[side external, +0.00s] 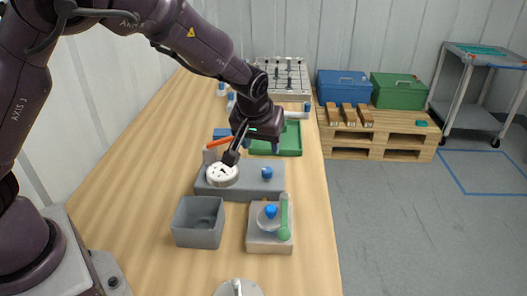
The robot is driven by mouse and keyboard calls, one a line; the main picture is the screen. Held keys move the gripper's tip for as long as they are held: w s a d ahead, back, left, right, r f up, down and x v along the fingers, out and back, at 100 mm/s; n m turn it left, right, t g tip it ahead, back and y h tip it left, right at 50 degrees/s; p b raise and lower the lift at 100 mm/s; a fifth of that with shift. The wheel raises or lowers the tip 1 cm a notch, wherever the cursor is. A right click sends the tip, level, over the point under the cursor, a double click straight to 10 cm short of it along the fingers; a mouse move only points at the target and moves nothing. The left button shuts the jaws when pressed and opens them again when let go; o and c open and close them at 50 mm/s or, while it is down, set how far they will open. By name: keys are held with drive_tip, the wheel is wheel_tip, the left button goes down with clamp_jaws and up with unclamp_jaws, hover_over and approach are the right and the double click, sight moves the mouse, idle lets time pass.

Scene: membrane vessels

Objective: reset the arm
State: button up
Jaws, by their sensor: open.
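My gripper (256,148) is open and hangs above the wooden workbench (145,218), over the far edge of a grey block and near a green tray (291,140). I see nothing held between its fingers. The fingertips are small and partly dark, so their exact height above the bench is hard to tell. A white round piece with dark holes (222,174) sits on the left part of the grey block (240,190). A blue knob (267,173) stands on the block's right part. An orange piece (220,142) shows just left of the gripper.
An open grey bin (198,222) and a pale block (257,241) with a clear dish, blue ball (271,211) and green-handled part (284,222) stand nearer. A metal rack (284,77) is at the far end. A wall borders the left.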

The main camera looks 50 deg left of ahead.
drive_tip(key=shift+s+r, duration=0.1)
drive_tip(key=shift+r, duration=0.25)
drive_tip(key=s+d+r+m+g+h, duration=0.1)
drive_tip(key=s+r+m+g+h, duration=0.15)
drive_tip(key=s, duration=0.45)
drive_tip(key=s+d+r+m+g+h, duration=0.1)
drive_tip(key=s+r+m, duration=0.15)
drive_tip(key=s, duration=0.45)
drive_tip(key=s+a+r+t, duration=0.2)
drive_tip(key=s+r, duration=0.3)
drive_tip(key=s, duration=0.1)
drive_tip(key=s+a+r+m+t, duration=0.1)
drive_tip(key=s+a+r+t, duration=0.1)
drive_tip(key=s+r, duration=0.4)
drive_tip(key=shift+a+r+m+t+y, duration=0.2)
drive_tip(key=shift+a+m+t+y, duration=0.1)
drive_tip(key=shift+t+y, duration=0.25)
drive_tip(key=shift+s, duration=0.1)
